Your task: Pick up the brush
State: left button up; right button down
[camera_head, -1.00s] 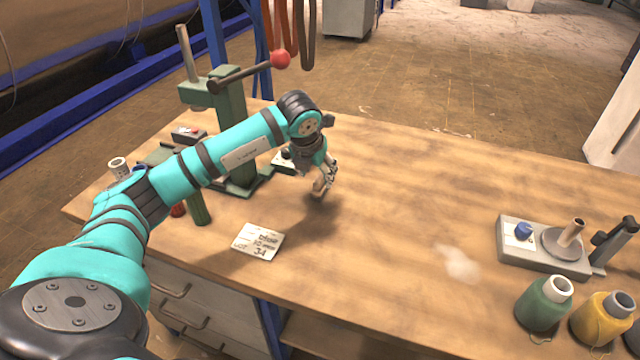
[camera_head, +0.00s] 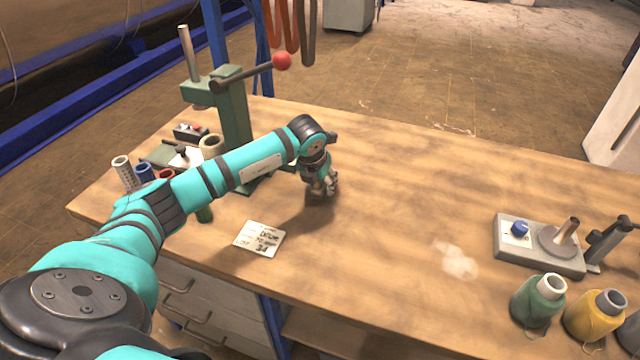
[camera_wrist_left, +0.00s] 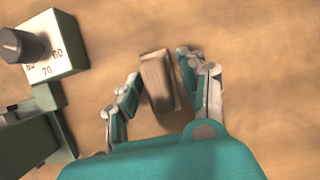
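The brush is a brown, wood-coloured block (camera_wrist_left: 155,80) in the left wrist view. The fingers are apart. In the head view my left gripper (camera_head: 320,187) points down at the table, just right of the green press, and covers the brush. I cannot tell there how high the fingertips are. My right gripper is not in view.
The green press (camera_head: 233,115) with a red-knobbed lever stands left of my gripper. A white card (camera_head: 259,239) lies nearer me on the wooden table (camera_head: 420,190). A grey device (camera_head: 540,245) and thread spools (camera_head: 538,300) stand at the right. The table's middle is mostly clear.

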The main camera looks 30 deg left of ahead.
pick_arm(q)
grip_shut()
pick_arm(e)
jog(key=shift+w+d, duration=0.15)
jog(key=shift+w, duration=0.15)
pick_arm(q)
jog(key=shift+r, duration=0.2)
